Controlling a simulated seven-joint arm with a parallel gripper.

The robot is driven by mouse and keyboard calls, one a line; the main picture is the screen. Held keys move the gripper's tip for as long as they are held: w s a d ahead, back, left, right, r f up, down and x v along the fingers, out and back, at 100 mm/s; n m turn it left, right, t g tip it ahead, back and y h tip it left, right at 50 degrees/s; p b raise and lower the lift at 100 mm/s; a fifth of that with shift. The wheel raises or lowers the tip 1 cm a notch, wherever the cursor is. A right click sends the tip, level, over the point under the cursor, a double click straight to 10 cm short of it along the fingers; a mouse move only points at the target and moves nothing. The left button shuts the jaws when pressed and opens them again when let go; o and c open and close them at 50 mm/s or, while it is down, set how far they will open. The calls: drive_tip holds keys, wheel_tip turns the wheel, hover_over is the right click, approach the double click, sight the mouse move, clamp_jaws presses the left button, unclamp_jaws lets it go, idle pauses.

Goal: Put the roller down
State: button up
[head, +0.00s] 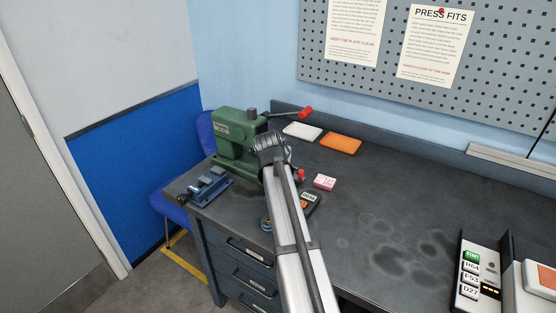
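My arm reaches up from the bottom middle of the head view to a dark grey joint in front of the green press. I cannot make out my gripper or its fingertips; my own arm hides what lies behind it. I cannot pick out a roller with certainty. A small blue and yellow round thing (265,223) shows at the left edge of my arm near the bench's front edge; it is partly hidden and too small to identify. Whether anything is held cannot be seen.
The green press (233,140) with a red-ended lever (305,112) stands at the back left of the dark bench (400,215). A blue vise (205,186), white block (302,131), orange block (341,142) and pink block (325,182) lie nearby. A labelled panel (468,270) stands front right. The bench's middle right is clear.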

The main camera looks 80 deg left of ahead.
drive_tip(key=shift+f, duration=0.45)
drive_tip(key=o, duration=1.2)
drive_tip(key=shift+r, duration=0.1)
drive_tip(key=shift+r, duration=0.3)
drive_tip(key=v, duration=1.2)
drive_tip(key=shift+w+d, duration=0.1)
drive_tip(key=shift+w, duration=0.1)
